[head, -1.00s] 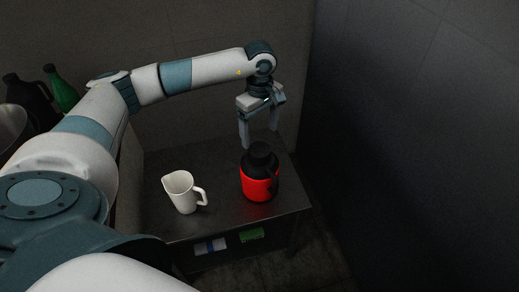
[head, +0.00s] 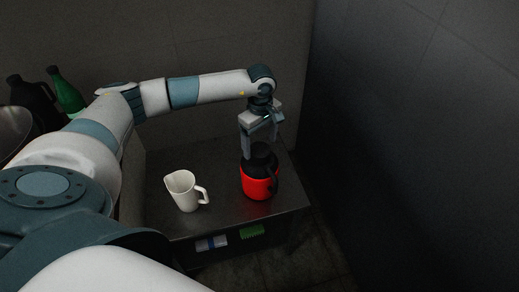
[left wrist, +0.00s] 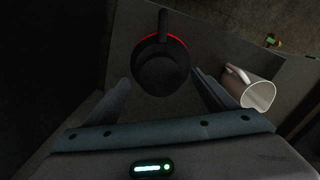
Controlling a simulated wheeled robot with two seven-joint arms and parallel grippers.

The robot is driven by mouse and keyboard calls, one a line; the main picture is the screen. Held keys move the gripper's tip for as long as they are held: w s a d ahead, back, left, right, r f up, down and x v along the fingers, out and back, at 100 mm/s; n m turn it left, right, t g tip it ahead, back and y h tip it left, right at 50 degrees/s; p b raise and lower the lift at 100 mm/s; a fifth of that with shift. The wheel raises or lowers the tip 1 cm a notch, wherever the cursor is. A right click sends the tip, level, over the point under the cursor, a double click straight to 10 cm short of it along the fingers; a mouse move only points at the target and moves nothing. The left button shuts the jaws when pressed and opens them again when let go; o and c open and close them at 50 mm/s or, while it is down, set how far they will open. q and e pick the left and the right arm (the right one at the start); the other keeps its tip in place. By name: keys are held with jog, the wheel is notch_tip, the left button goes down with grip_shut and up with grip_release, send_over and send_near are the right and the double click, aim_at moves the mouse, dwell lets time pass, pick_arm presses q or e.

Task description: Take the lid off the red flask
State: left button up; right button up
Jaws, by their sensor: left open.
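The red flask (head: 256,184) stands upright on the dark metal table, with a black top and a black handle on its right side. Its black lid (head: 260,153) is at the top, partly behind my gripper's fingers. My left gripper (head: 261,150) points down just above the flask, fingers apart around the lid's level. In the left wrist view the flask's black top (left wrist: 161,68) lies ahead of and between the open fingers (left wrist: 161,88), with a thin red rim showing. Contact with the lid cannot be told. My right gripper is not in view.
A white jug (head: 184,190) stands on the table (head: 225,218) left of the flask; it also shows in the left wrist view (left wrist: 248,88). A green bottle (head: 65,92) and a dark jug (head: 35,97) are at far left. Walls stand behind and right.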

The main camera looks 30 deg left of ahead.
aim_at(260, 151)
pick_arm(q)
jog(key=shift+f, duration=1.1)
jog(key=c, duration=1.1)
